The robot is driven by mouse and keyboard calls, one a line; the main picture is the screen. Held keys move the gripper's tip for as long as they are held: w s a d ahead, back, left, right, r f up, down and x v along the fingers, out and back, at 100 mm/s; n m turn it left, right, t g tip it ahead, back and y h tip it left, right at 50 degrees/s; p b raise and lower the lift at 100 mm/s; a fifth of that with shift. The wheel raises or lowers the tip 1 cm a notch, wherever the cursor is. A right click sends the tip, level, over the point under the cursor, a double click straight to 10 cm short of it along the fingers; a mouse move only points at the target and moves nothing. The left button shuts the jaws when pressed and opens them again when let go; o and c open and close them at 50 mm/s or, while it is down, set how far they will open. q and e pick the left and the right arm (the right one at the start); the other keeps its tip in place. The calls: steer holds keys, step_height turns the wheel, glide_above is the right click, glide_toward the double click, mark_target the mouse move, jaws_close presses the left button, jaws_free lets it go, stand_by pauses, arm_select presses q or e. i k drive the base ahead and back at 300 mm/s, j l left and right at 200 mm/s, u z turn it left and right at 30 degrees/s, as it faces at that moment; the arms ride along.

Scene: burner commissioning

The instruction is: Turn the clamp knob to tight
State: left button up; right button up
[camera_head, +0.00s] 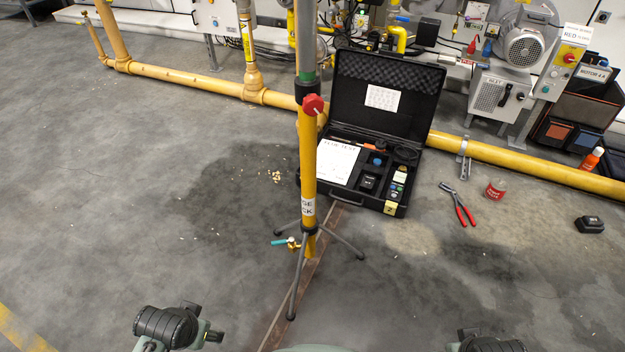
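The clamp knob (313,105) is a red knob on the right-hand front of the upright pole, just below a black collar (307,91). The pole (308,165) is yellow below the collar, with a grey and green section above it, and stands on a grey tripod. The knob's tight or loose setting cannot be read. My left gripper (178,326) is a dark shape at the bottom left, well below the knob and apart from it. My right gripper (490,342) is partly cut off at the bottom right, also far from the knob. The fingers of both are unclear.
An open black case (385,95) stands behind the pole. A teal-handled valve (285,241) sits at the tripod. Red pliers (460,206), a red-labelled pot (495,189) and a black box (589,224) lie right. A yellow pipe (205,82) crosses behind. The front floor is mostly clear.

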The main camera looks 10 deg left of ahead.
mark_target(314, 104)
steer(key=z, duration=0.5)
steer(key=j+z, duration=1.1)
steer(key=j, duration=0.45)
steer(key=k+j+z, duration=0.15)
steer(key=j, duration=0.4)
